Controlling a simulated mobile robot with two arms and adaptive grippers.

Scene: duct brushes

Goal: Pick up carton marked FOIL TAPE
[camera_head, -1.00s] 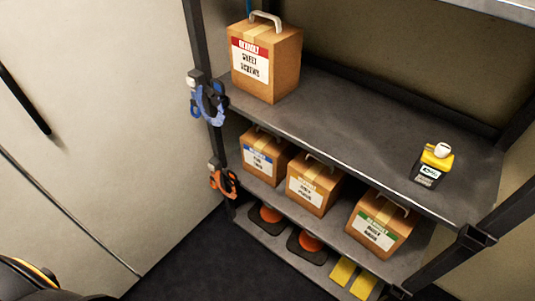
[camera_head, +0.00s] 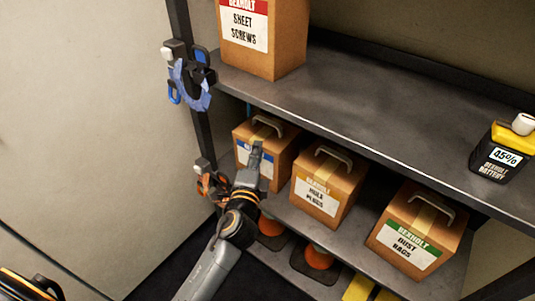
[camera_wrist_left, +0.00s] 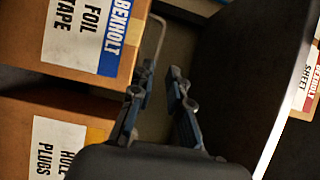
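The FOIL TAPE carton (camera_head: 283,162) is a brown box with a blue-banded label and a pale top handle (camera_head: 270,119). It stands at the left end of the lower shelf in the head view, its label partly hidden by my left gripper (camera_head: 256,150). In the left wrist view, the FOIL TAPE carton (camera_wrist_left: 127,62) appears sideways at the upper left. There the left gripper (camera_wrist_left: 162,72) is open, its fingers apart with nothing between them, near the handle (camera_wrist_left: 161,35). Contact with the handle cannot be told. My right gripper is not in view.
The HOLE PLUGS carton (camera_head: 328,188) stands close right of it, then the DUST BAGS carton (camera_head: 418,232). The upper shelf (camera_head: 370,118) overhangs them, bearing the SHEET SCREWS carton (camera_head: 283,40) and a battery (camera_head: 497,160). The dark post (camera_head: 200,130) holds clamps.

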